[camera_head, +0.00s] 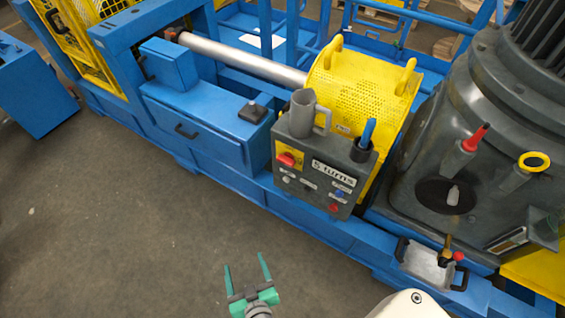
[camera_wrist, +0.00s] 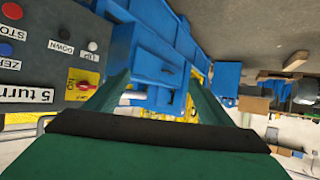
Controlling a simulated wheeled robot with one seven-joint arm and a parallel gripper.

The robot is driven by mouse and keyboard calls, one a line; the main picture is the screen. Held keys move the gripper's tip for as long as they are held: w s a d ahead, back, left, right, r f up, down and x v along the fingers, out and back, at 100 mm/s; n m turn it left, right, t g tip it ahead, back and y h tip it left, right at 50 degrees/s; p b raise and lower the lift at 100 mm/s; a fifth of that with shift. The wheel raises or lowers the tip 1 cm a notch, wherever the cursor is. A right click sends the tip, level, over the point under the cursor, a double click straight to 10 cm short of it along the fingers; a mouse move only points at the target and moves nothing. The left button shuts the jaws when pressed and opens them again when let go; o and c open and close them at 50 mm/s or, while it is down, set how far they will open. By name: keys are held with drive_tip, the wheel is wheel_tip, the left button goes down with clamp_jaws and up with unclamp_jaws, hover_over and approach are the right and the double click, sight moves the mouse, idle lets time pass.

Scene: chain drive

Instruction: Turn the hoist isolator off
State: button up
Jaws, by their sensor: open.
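The hoist isolator is a red rotary knob (camera_head: 286,160) on a yellow plate, at the upper left of the grey control box (camera_head: 318,197). In the wrist view the red knob (camera_wrist: 83,86) shows on its yellow plate at the left, just outside one finger. Its handle lies roughly level in that picture; I cannot read its setting for sure. My gripper (camera_head: 247,262) is open and empty, over the floor in front of the box and apart from it. Its green fingers also show in the wrist view (camera_wrist: 157,85).
A metal tray (camera_head: 425,267) sits right. Floor (camera_head: 120,220) is clear left.

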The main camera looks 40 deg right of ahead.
drive_tip(key=w+d+f+m+g+h, duration=0.1)
drive_tip(key=w+d+m+h, duration=0.1)
drive_tip(key=w+d, duration=0.3)
drive_tip(key=m+g+h, duration=0.6)
drive_tip(key=m+h, duration=0.1)
drive_tip(key=m, duration=0.2)
approach(286, 161)
drive_tip(key=x, duration=0.8)
drive_tip(key=shift+w+d+f, duration=0.1)
drive_tip(key=shift+w, duration=0.25)
drive_tip(key=shift+s+d, duration=0.1)
drive_tip(key=shift+s, duration=0.1)
drive_tip(key=c, duration=1)
